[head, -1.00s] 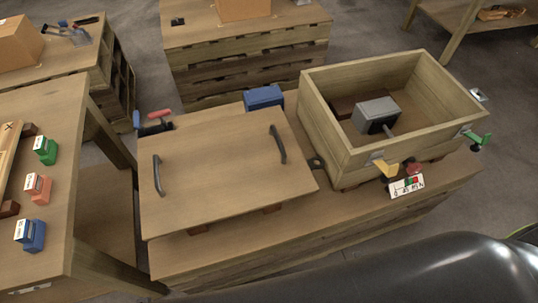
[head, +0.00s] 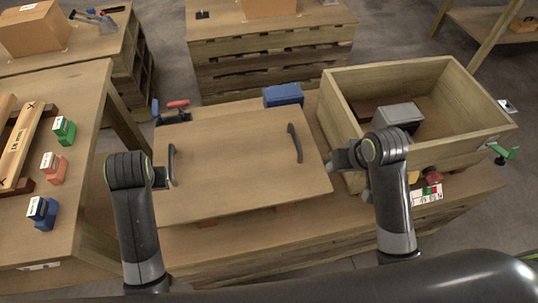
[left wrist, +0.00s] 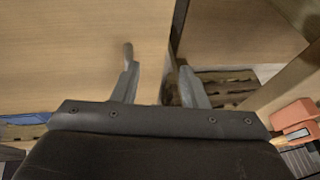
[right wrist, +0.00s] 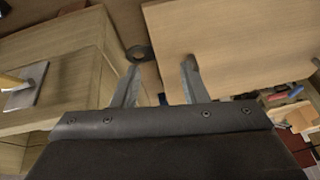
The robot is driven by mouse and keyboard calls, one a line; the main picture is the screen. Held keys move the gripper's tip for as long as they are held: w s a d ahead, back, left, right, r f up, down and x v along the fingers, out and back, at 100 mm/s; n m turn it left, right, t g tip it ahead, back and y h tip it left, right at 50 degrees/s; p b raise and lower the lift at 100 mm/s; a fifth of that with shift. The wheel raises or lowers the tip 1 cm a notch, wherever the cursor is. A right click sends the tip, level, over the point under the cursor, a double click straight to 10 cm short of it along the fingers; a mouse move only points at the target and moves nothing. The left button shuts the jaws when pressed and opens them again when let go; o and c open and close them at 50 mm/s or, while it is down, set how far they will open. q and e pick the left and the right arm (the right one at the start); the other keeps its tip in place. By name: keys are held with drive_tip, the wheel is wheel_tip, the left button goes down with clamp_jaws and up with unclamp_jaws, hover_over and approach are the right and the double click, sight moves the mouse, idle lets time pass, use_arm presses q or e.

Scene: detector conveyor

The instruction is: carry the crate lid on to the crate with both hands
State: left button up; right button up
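The crate lid (head: 235,155) is a flat wooden panel with two dark handles, lying on supports on the wooden platform. Its left handle (head: 171,165) and right handle (head: 295,143) stand up near its ends. The open wooden crate (head: 450,137) stands to the right with a grey box (head: 398,115) inside. My left gripper (head: 163,178) is beside the left handle; in the left wrist view its fingers (left wrist: 158,80) are apart and empty. My right gripper (head: 337,158) is at the gap between lid and crate; in the right wrist view its fingers (right wrist: 160,75) are apart and empty.
A blue box (head: 283,95) sits behind the lid. Red and blue handled tools (head: 172,110) lie at its back left. A green clamp (head: 503,152) and a marked card (head: 427,195) are by the crate. A table (head: 80,110) with small coloured blocks stands left.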

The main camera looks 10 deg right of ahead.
sight(171, 155)
use_arm(q)
drive_tip(key=w+d+r, duration=0.5)
drive_tip(key=w+r, duration=0.2)
drive_tip(key=w, duration=0.1)
drive_tip(key=shift+d, duration=0.3)
use_arm(e)
drive_tip(key=w+a+r+y, duration=0.1)
drive_tip(key=w+a+r, duration=0.3)
drive_tip(key=w+r, duration=0.3)
drive_tip(key=shift+w+a+n, duration=0.2)
drive_tip(key=shift+w+n, duration=0.1)
drive_tip(key=shift+w, duration=0.3)
use_arm(q)
drive_tip(key=x, duration=1.7)
drive_tip(key=shift+w+a+f, duration=0.1)
drive_tip(key=shift+w+a, duration=0.05)
drive_tip(key=shift+w, duration=0.05)
use_arm(e)
drive_tip(key=x, duration=1.7)
drive_tip(key=shift+a+f, duration=0.2)
use_arm(q)
clamp_jaws()
use_arm(e)
clamp_jaws()
